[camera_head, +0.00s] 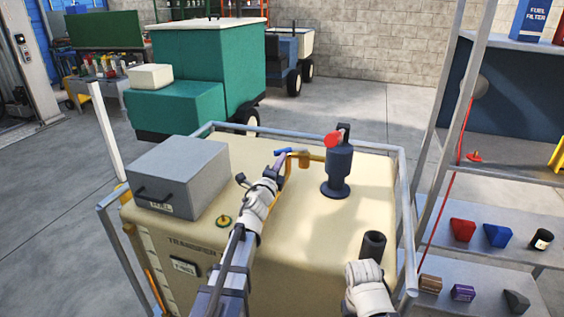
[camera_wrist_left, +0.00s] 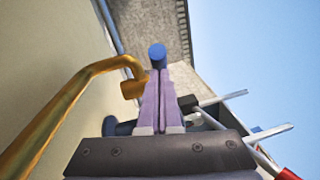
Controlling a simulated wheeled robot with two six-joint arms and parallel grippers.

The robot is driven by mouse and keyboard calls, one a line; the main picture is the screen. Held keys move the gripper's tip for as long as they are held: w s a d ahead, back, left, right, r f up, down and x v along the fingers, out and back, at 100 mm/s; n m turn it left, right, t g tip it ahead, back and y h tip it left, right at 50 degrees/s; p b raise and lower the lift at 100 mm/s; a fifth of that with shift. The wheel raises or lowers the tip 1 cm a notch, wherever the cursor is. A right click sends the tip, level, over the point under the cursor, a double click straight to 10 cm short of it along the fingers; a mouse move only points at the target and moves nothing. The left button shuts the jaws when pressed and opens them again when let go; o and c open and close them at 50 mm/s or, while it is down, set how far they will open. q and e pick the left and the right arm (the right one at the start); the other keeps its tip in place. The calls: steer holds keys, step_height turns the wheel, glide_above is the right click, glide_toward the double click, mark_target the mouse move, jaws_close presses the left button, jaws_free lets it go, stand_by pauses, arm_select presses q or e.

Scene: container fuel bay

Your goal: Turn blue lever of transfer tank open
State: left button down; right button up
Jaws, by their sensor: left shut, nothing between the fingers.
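The cream transfer tank (camera_head: 290,240) stands in front of me. A brass pipe (camera_head: 307,156) on its top bears the blue lever (camera_head: 284,151). My left gripper (camera_head: 277,168) is over the tank beside the pipe, just on the near side of the lever. In the left wrist view, its purple fingers (camera_wrist_left: 158,95) are shut together and empty. The blue lever's round end (camera_wrist_left: 157,52) shows right at their tips; I cannot tell whether they touch. The brass pipe (camera_wrist_left: 60,105) runs to the left of the fingers. My right wrist is at the tank's front right; its fingers cannot be made out.
A grey box (camera_head: 180,172) sits on the tank's left. A dark pump with a red knob (camera_head: 338,165) stands right of the lever. Grey rails (camera_head: 300,134) edge the tank top. A shelf rack (camera_head: 480,205) stands close on the right; a green machine (camera_head: 210,75) is behind.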

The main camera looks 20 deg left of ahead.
mark_target(273, 154)
arm_select(q)
steer(key=shift+w+a, duration=1.55)
steer(key=shift+a, duration=0.25)
steer(key=shift+w+a, duration=0.5)
steer(key=shift+w, duration=0.4)
steer(key=shift+w+a, duration=0.45)
steer(key=shift+w, duration=0.5)
steer(key=s+f+b, duration=0.1)
steer(key=s, duration=0.7)
steer(key=shift+a, duration=0.2)
